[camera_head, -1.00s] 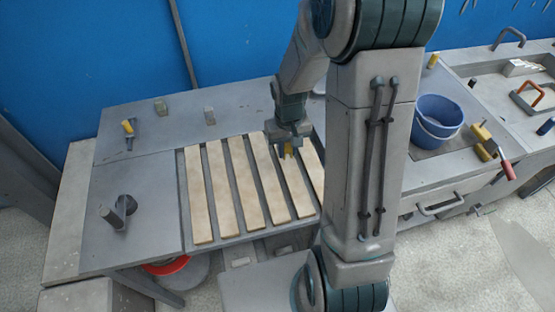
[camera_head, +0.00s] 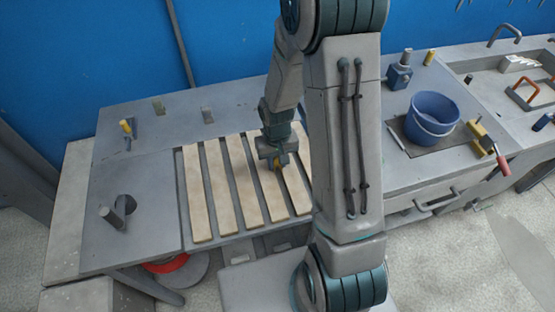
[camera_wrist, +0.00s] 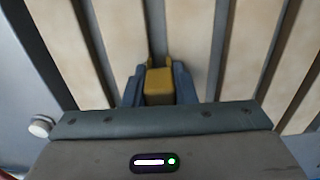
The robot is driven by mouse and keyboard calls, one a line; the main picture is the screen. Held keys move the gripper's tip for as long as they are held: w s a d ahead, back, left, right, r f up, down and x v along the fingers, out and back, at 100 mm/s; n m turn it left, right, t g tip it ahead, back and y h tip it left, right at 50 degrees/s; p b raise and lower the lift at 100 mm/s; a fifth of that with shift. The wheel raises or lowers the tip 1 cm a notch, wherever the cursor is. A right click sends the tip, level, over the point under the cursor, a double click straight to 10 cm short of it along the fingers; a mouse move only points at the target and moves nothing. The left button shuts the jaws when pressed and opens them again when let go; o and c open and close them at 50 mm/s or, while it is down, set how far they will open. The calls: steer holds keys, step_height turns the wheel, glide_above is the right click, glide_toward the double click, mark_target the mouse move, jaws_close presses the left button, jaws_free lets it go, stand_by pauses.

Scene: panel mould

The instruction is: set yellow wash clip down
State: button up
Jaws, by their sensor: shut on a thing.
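My gripper (camera_head: 277,163) is shut on the yellow wash clip (camera_wrist: 159,86), which sits between the two fingers in the wrist view. In the head view only a small yellow part of the clip (camera_head: 278,168) shows below the fingers. Gripper and clip are over the slatted panel (camera_head: 227,199), near the slats at its right side. In the wrist view the clip's forked far end lies over the gap between two pale slats. I cannot tell whether the clip touches the slats.
The grey table (camera_head: 131,227) has bare room left of the slats. Small posts and a yellow-topped peg (camera_head: 127,128) stand on it. To the right are a blue bucket (camera_head: 432,118), a yellow block with a red handle (camera_head: 486,140) and a sink (camera_head: 515,85).

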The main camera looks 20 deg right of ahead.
steer(key=o, duration=1)
step_height(320, 180, up, 12)
steer(key=shift+r, duration=0.1)
steer(key=shift+s+d+r+t, duration=0.1)
steer(key=shift+s+r+t, duration=0.45)
steer(key=shift+s+r, duration=1.65)
steer(key=shift+s+d+r+t, duration=0.1)
steer(key=shift+s+r+t, duration=0.5)
steer(key=shift+s+r, duration=1.6)
steer(key=shift+s+r+t, duration=0.55)
steer(key=shift+s+r, duration=1)
steer(key=shift+s, duration=1.25)
